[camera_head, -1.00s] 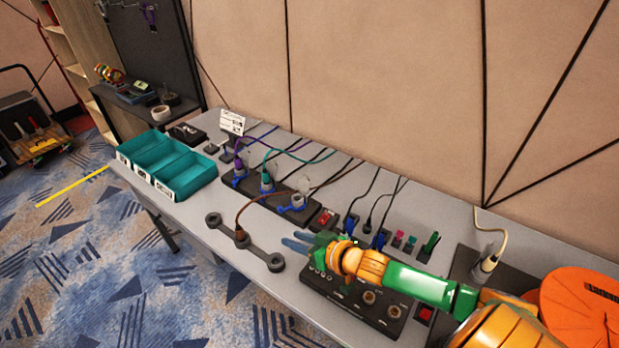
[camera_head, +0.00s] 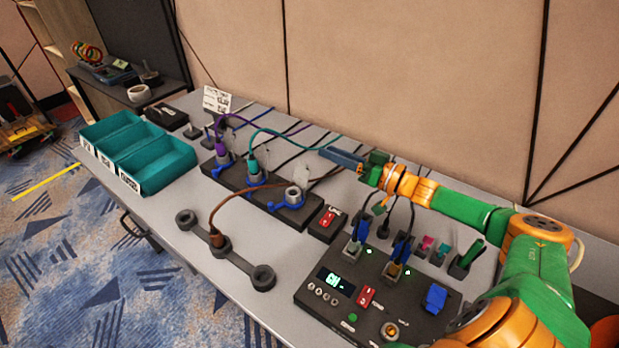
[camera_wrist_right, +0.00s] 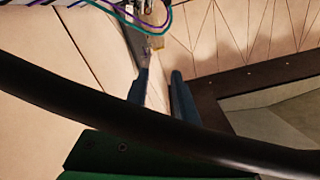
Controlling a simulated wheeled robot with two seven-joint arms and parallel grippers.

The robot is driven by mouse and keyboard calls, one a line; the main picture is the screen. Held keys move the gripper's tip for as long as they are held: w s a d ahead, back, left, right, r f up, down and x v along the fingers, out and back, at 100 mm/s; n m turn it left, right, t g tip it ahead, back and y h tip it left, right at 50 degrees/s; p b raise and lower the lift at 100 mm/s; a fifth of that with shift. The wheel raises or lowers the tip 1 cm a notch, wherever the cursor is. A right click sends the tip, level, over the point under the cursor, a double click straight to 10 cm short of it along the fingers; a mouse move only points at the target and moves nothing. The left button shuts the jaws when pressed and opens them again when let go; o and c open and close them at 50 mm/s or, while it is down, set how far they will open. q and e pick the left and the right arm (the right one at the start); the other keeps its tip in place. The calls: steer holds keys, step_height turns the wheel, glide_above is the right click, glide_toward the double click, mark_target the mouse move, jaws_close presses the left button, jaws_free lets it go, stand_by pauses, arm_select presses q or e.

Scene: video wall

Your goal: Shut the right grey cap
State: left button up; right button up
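A dark block (camera_head: 240,187) on the table bears a row of three sockets. The left one holds a purple plug (camera_head: 221,150) and the middle one a teal plug (camera_head: 253,168). The right socket (camera_head: 293,195) has a grey round top and a blue base, with no plug seen in it. My right gripper (camera_head: 342,157) is behind and right of the right socket, near the wall side. In the wrist view its two fingers (camera_wrist_right: 160,92) are apart with nothing between them.
A control panel (camera_head: 318,290) with a lit display stands at front right, under my right arm. A red-switch box (camera_head: 327,223) sits beside the socket block. A three-ring grey holder (camera_head: 238,258) lies in front; teal bins (camera_head: 158,165) stand left. Cables run behind the sockets.

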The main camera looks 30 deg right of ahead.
steer(key=b, duration=0.5)
glide_toward(304, 173)
steer(key=w+r, duration=0.2)
arm_select(q)
step_height(304, 173, down, 8)
arm_select(e)
steer(key=x, duration=0.7)
steer(key=shift+w, duration=0.25)
arm_select(q)
steer(key=shift+w+r, duration=0.1)
arm_select(e)
jaws_close()
arm_select(q)
steer(key=shift+d, duration=0.1)
